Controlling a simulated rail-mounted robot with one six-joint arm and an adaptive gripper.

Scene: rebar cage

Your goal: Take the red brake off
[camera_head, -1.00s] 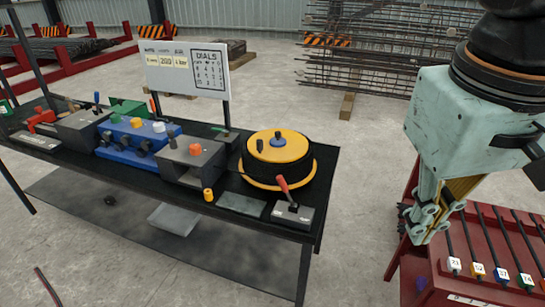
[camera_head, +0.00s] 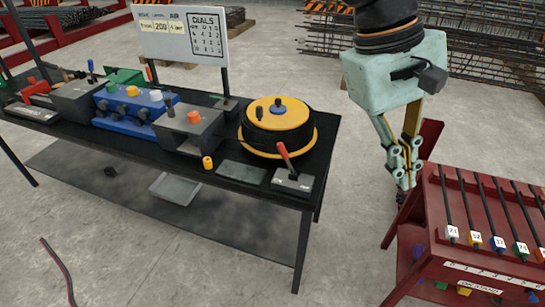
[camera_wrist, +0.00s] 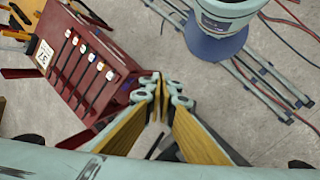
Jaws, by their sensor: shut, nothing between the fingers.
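The red brake lever (camera_head: 285,155) stands on a small grey box (camera_head: 292,182) at the front right corner of the black table. The lever tilts up and to the left, beside the yellow-and-black round drum (camera_head: 277,127). My gripper (camera_head: 407,184) hangs to the right of the table, above the floor near the red rack. It is shut and empty, apart from the lever. The wrist view shows its fingertips (camera_wrist: 160,80) together, with the red rack to the left; the brake is not in that view.
The red rack (camera_head: 465,238) with several numbered black rods stands right of the table (camera_head: 230,190). A grey box with an orange knob (camera_head: 193,118), a blue valve block (camera_head: 130,108) and a DIALS board (camera_head: 180,35) are on the table. A yellow knob (camera_head: 207,162) sits near its front edge.

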